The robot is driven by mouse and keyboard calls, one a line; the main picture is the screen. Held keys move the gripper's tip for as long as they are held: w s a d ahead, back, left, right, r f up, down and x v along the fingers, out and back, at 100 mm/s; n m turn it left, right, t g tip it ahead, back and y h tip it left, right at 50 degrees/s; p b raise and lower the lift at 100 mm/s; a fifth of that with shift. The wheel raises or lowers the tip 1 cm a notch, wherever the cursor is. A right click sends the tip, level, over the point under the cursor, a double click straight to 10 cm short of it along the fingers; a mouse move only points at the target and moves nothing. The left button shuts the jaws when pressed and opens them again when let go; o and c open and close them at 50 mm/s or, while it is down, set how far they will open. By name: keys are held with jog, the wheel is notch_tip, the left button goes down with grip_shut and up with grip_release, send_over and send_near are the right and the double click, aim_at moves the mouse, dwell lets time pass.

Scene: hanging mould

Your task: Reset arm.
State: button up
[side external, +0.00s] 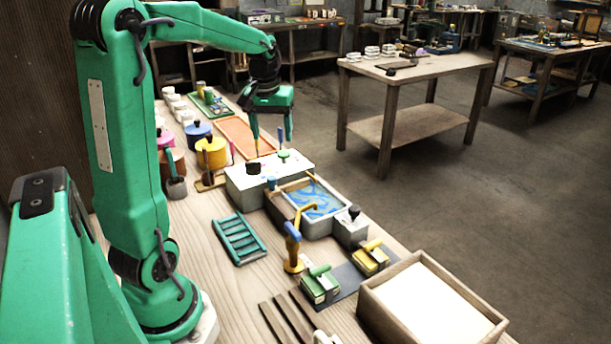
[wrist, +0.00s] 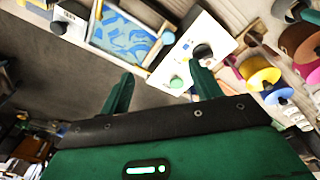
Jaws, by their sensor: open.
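My gripper (side external: 273,142) is open and empty, pointing down above the white-topped block (side external: 290,172) beyond the middle of the bench. A black knob (side external: 254,168) and a green knob (side external: 284,154) stand on that block. In the wrist view, my gripper (wrist: 160,73) has its two green fingers spread apart. The white block top (wrist: 177,62) shows between and beyond them, with the green knob (wrist: 177,82) and the dark knob (wrist: 202,51). I cannot tell exactly how far the fingertips are above the block.
A vat with blue patterned liquid (side external: 318,200) adjoins the block. A yellow-and-blue handled tool (side external: 293,245), a green rack (side external: 239,238), green and yellow blocks (side external: 320,286) and a wooden box (side external: 362,296) stand nearer. Colored pots (side external: 211,153) line the left. A wooden table (side external: 430,70) stands apart.

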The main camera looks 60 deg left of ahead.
jog(key=s+d+m+t, duration=0.1)
jog(key=s+d+m, duration=0.2)
jog(key=d, duration=0.4)
jog(key=s+d+m+t, duration=0.1)
jog(key=s+d+m, duration=0.2)
jog(key=s+d, duration=0.2)
jog(key=s+d+r+m+t, duration=0.1)
jog(key=s+d+m+t, duration=0.1)
jog(key=d, duration=0.8)
jog(key=shift+s+m+h, duration=0.4)
jog(key=shift+s+m, duration=0.3)
jog(key=shift+s, duration=0.25)
